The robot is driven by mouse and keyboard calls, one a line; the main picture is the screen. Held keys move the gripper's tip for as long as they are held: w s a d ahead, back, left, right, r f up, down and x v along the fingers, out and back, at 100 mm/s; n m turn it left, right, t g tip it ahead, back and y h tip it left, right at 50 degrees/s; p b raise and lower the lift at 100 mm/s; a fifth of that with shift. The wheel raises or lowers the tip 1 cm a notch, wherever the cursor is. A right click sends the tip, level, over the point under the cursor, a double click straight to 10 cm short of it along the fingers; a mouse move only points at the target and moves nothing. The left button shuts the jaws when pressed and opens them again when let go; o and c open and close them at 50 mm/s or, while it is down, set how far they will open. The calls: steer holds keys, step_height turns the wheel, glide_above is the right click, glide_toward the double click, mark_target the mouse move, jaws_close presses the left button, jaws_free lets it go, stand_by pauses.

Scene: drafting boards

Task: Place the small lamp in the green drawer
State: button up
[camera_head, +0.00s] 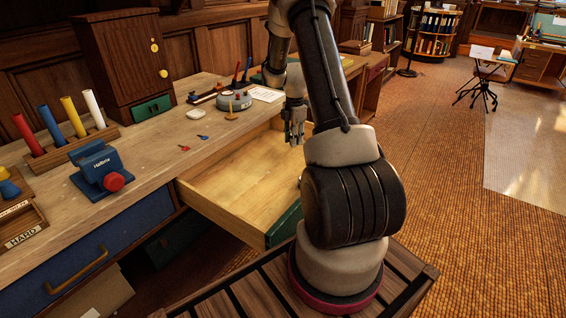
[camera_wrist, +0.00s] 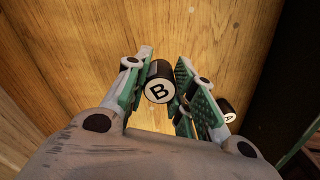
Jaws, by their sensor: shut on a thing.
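My gripper (camera_head: 293,138) hangs over the open drawer, fingers pointing down. In the wrist view, my gripper (camera_wrist: 162,98) is shut on a small black cylinder (camera_wrist: 158,82) with a white end marked "B". A second black piece (camera_wrist: 228,112) marked "A" shows beside the right finger; I cannot tell whether the two are joined. Nothing looks clearly like a lamp, and I cannot tell whether the held thing is it. The green drawer (camera_head: 286,224) is pulled out, its pale wooden floor bare in the head view. My arm hides its right part.
The bench top holds a blue vise-like block (camera_head: 98,170), a rack of coloured tubes (camera_head: 62,152), a grey round holder (camera_head: 234,100) and a wooden cabinet (camera_head: 125,65). A blue drawer (camera_head: 92,250) below is shut.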

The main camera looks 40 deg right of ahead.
mark_target(293, 160)
steer(key=shift+a+f, duration=0.1)
steer(key=shift+f, duration=3.4)
steer(key=shift+f, duration=0.1)
steer(key=o, duration=1)
